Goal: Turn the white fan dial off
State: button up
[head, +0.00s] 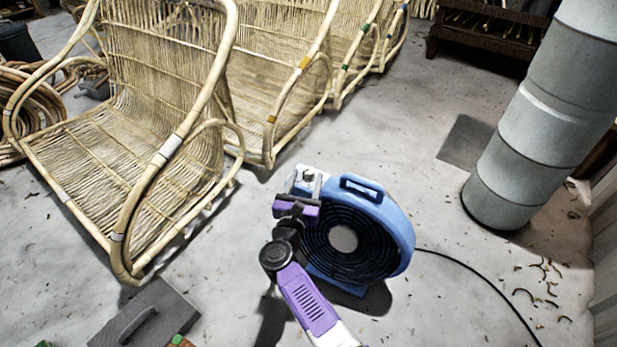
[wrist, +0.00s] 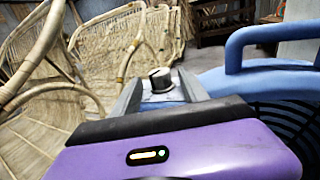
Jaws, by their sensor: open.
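A blue fan (head: 398,228) with a dark round grille stands on the floor at the centre of the head view. Its top handle (wrist: 275,33) shows at the right of the wrist view. The small pale dial (wrist: 160,79) has a dark edge and sits on top of the fan's box, left of the handle. My gripper (head: 306,182) is over that box, and the dial shows small there in the head view. In the wrist view my gripper (wrist: 160,92) is open, its grey fingers on either side of the dial. I cannot tell whether they touch it.
Rattan chairs (head: 150,130) stand in a row at the left and back. A large grey duct (head: 545,130) rises at the right. A black cable (head: 480,277) runs from the fan across the floor. A grey flat tool (head: 145,318) lies at the front left.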

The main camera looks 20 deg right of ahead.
jog(key=shift+b+x, duration=0.35)
jog(key=shift+x, duration=1)
grip_shut()
jog(key=shift+s+d+n+t+y+p, duration=0.1)
jog(key=shift+d+n+t+y+p, duration=0.15)
jog(key=shift+n+t+y, duration=0.5)
jog(key=shift+a+n+t+y, duration=0.15)
jog(key=shift+n+t+y, duration=0.2)
jog(key=shift+n+y, duration=0.8)
jog(key=shift+m+y, duration=0.3)
jog(key=shift+m, duration=0.1)
grip_release()
